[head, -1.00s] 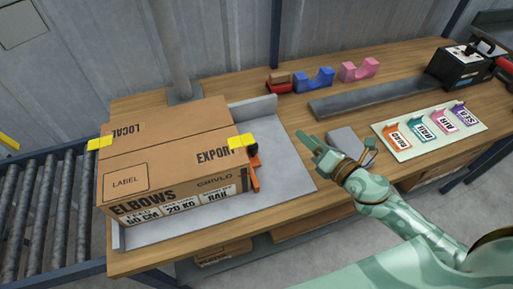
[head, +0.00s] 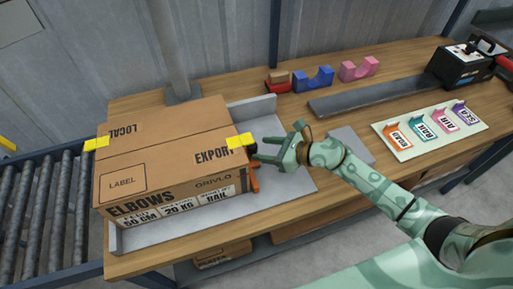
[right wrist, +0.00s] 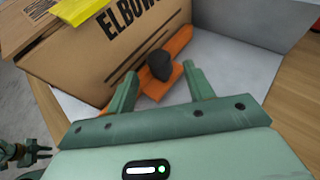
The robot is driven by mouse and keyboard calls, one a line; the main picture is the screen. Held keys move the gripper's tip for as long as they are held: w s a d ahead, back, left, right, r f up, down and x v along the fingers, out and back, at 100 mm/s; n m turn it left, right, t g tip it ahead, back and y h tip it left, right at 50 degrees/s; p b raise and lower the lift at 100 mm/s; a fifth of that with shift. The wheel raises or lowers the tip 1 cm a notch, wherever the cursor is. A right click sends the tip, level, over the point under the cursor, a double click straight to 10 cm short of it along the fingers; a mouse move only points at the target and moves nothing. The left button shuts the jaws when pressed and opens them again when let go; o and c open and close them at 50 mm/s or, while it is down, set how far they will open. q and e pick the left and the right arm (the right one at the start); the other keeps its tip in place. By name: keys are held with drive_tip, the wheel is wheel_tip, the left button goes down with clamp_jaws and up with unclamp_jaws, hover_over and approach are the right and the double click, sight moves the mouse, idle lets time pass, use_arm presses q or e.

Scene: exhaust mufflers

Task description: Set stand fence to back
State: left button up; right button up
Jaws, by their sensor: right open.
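The stand (head: 285,180) is a grey tray with a raised back lip on the bench. Its fence is an orange piece (head: 254,179) with a black knob (head: 252,149), at the right side of a cardboard box (head: 165,160) marked ELBOWS. In the right wrist view the orange fence (right wrist: 178,45) lies along the box side, with its dark knob (right wrist: 161,66) standing up ahead of the fingers. My right gripper (head: 272,148) is open and empty, its fingers pointing at the knob, one to each side in the wrist view (right wrist: 160,88).
Yellow tape pieces (head: 241,140) stick out at the box's top edges. Behind stand red, blue (head: 314,80) and pink holders and a dark grey bar (head: 375,96). A card with coloured tags (head: 432,130) lies right. A roller conveyor (head: 45,215) is left.

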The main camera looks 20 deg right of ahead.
use_arm(q)
drive_tip(key=shift+s+f, duration=0.1)
drive_tip(key=shift+f, duration=0.2)
use_arm(e)
drive_tip(key=shift+x, duration=1.75)
